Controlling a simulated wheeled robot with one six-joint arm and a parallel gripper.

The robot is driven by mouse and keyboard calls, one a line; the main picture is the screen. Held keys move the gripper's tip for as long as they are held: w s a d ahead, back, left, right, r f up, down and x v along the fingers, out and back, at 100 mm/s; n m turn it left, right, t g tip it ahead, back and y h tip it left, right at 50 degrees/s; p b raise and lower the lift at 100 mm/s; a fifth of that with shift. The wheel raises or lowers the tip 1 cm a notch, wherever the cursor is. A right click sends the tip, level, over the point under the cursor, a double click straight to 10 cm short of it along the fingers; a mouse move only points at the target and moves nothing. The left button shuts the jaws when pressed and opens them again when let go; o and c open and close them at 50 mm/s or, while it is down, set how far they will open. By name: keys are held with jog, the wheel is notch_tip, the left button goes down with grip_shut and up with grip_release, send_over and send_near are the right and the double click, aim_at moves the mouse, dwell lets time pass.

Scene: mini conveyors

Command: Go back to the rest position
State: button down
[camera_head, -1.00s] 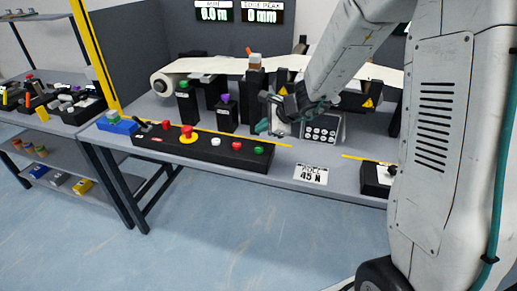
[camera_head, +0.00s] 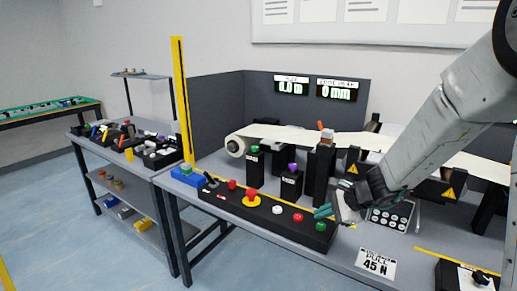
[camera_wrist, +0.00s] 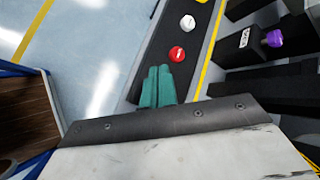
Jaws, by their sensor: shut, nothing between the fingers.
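My gripper (camera_head: 323,212) has teal fingertips that lie together with nothing between them. In the head view they point left, over the right end of the black control panel (camera_head: 262,222), close to its green button (camera_head: 320,227). I cannot tell the exact height above it. In the wrist view my gripper (camera_wrist: 158,86) also shows shut, with the panel's red button (camera_wrist: 177,54) and white button (camera_wrist: 187,22) just beyond the fingertips. The green button is not visible there.
A white web runs over rollers behind the panel, past black posts with a green knob (camera_head: 254,149) and a purple knob (camera_head: 293,168). A cluttered side table (camera_head: 90,150) stands left. Open floor lies in front.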

jog(key=s+a+r+n+g, duration=0.1)
jog(key=s+r+n+g, duration=0.2)
jog(key=s+n, duration=0.35)
jog(key=s+a+r+n+g, duration=0.2)
jog(key=s+r+n, duration=0.15)
jog(key=s, duration=0.55)
jog(key=s+d+r+n+h, duration=0.3)
jog(key=s+d+r, duration=0.1)
jog(key=s, duration=0.5)
jog(key=s+d+r+n+h, duration=0.3)
jog(key=s+r, duration=0.1)
jog(key=s, duration=0.5)
jog(key=shift+d+r+n+t+h, duration=0.2)
jog(key=shift+d+n+t+h, duration=0.1)
jog(key=shift+d+t+h, duration=0.1)
